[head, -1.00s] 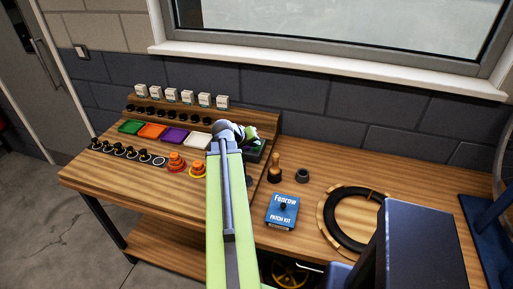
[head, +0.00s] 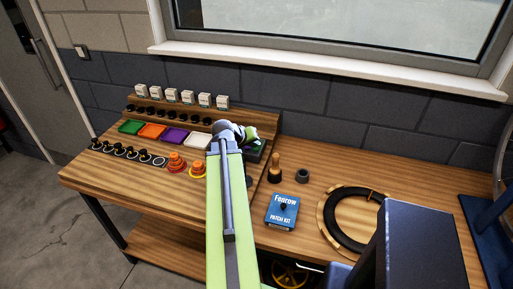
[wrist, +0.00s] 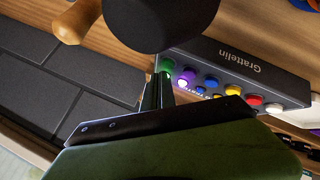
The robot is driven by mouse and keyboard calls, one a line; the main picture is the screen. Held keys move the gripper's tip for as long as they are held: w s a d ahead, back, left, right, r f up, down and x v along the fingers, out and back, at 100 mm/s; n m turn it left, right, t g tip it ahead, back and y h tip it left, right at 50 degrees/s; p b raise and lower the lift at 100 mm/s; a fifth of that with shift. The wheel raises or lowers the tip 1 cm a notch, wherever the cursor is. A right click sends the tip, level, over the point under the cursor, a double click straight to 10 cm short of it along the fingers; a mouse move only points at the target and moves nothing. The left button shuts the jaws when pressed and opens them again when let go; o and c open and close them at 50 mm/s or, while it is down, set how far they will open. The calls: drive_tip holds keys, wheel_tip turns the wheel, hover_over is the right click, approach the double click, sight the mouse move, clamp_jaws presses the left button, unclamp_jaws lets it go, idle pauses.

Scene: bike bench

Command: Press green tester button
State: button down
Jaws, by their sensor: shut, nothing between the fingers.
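The tester is a dark box (wrist: 235,68) labelled Grattelin, seen in the wrist view with a row of coloured buttons. Its green button (wrist: 167,65) is at the left end of the row, beside a purple one (wrist: 187,77). My gripper (wrist: 162,82) is shut and empty, its fingertips right at the green button in the picture. I cannot tell whether they touch it. In the head view the tester (head: 257,150) shows only partly behind my arm, and the fingertips are hidden there.
In the wrist view a large dark round thing (wrist: 160,22) and a wooden handle (wrist: 77,22) lie close to the fingers. In the head view a blue patch kit (head: 282,211), a tyre ring (head: 350,218) and coloured trays (head: 174,137) are on the bench.

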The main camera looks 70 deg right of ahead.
drive_tip(key=shift+f, duration=0.1)
drive_tip(key=shift+f+b, duration=0.4)
drive_tip(key=shift+b, duration=0.1)
drive_tip(key=shift+r, duration=0.1)
drive_tip(key=shift+r+p, duration=0.4)
drive_tip(key=shift+p, duration=0.1)
drive_tip(key=shift+r, duration=0.1)
wheel_tip(320, 180, up, 6)
drive_tip(key=p, duration=0.6)
